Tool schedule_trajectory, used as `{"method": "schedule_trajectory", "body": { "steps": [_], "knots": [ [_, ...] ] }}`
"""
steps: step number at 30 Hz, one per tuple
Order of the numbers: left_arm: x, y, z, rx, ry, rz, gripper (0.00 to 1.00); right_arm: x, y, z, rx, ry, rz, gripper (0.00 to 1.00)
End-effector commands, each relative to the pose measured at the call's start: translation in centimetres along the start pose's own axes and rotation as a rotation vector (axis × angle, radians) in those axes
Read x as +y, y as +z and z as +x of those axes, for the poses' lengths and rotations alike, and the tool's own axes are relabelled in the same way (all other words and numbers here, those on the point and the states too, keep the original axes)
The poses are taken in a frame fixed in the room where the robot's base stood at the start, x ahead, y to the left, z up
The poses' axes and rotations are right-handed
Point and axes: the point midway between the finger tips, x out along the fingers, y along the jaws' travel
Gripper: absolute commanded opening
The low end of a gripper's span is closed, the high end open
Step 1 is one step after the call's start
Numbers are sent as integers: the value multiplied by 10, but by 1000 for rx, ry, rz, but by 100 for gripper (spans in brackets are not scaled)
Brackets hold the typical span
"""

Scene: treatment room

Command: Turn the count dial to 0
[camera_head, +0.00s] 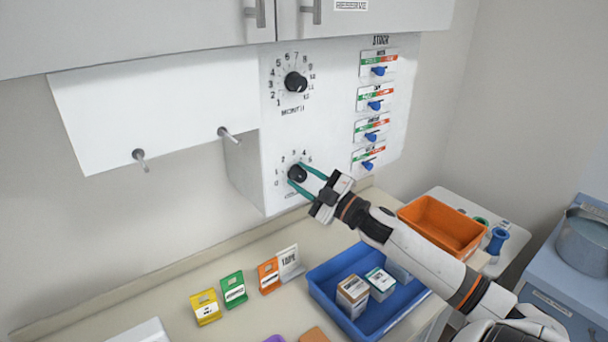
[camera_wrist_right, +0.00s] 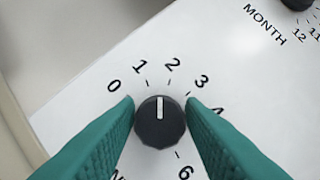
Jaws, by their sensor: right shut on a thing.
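The count dial (camera_head: 297,173) is a round black knob low on the white wall panel. In the right wrist view the dial (camera_wrist_right: 160,128) has a white pointer line aimed straight up in that picture, between the printed 1 and 2. The 0 (camera_wrist_right: 113,86) is printed to the upper left of the knob. My right gripper (camera_head: 299,175) is shut on the dial, with one green finger on each side of it. The fingers hide part of the scale, including the 5. My left gripper is not in view.
The month dial (camera_head: 296,82) is above on the same panel (camera_head: 335,125), with several blue stock levers to its right.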

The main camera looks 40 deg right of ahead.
Motion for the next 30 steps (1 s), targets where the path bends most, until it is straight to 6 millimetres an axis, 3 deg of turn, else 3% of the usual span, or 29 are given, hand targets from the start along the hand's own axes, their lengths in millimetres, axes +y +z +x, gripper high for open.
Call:
{"method": "schedule_trajectory", "body": {
  "steps": [21,30],
  "knots": [
    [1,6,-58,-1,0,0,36,-5,3,1,0,260,-622,13],
    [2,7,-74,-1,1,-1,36,-4,2,1,1,336,-807,13]
  ]
}}
